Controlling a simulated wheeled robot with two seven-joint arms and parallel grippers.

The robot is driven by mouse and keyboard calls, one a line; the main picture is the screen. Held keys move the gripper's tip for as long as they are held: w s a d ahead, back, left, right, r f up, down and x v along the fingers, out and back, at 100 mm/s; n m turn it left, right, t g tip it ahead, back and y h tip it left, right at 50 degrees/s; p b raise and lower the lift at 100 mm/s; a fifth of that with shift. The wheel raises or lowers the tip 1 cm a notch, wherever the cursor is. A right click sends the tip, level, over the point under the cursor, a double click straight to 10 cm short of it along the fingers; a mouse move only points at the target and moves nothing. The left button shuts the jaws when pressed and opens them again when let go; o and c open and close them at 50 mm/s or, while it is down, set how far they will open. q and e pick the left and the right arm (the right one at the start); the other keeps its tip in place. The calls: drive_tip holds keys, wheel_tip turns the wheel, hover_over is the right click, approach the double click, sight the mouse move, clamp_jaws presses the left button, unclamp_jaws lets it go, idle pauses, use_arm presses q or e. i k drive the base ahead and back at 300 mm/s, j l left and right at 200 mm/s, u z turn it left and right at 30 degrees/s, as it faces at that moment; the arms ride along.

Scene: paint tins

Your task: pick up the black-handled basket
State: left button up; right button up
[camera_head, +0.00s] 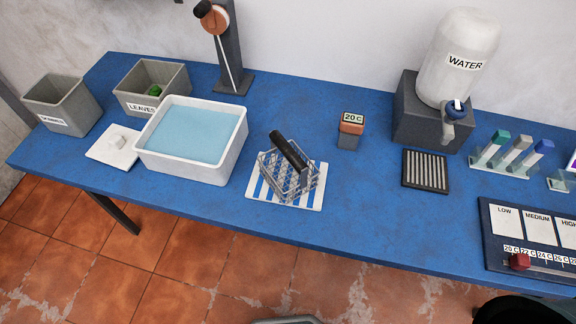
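The black-handled basket (277,172) is a small wire basket near the middle of the table. The inside of the basket is partly hidden by the handle and the wires. Neither of my grippers shows in the head view, and nothing is touching the basket.
A white tub of light blue liquid (222,172) stands close left of the basket. A temperature block marked 20 C (349,138) and a dark ribbed pad (426,171) are to the right. The blue table's front edge (330,240) is clear before the basket.

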sight(277, 140)
drive_tip(key=u, duration=1.25)
drive_tip(key=l+z, duration=0.7)
drive_tip(key=z, duration=0.2)
drive_tip(key=k+j, duration=0.15)
drive_tip(key=j, duration=0.25)
drive_tip(key=k+j, duration=0.15)
drive_tip(key=j, duration=0.25)
drive_tip(key=k+j, duration=0.1)
drive_tip(key=j, duration=0.25)
drive_tip(key=k+j, duration=0.15)
drive_tip(key=j, duration=0.25)
drive_tip(key=k+j, duration=0.15)
drive_tip(key=j, duration=0.25)
drive_tip(key=u, duration=0.05)
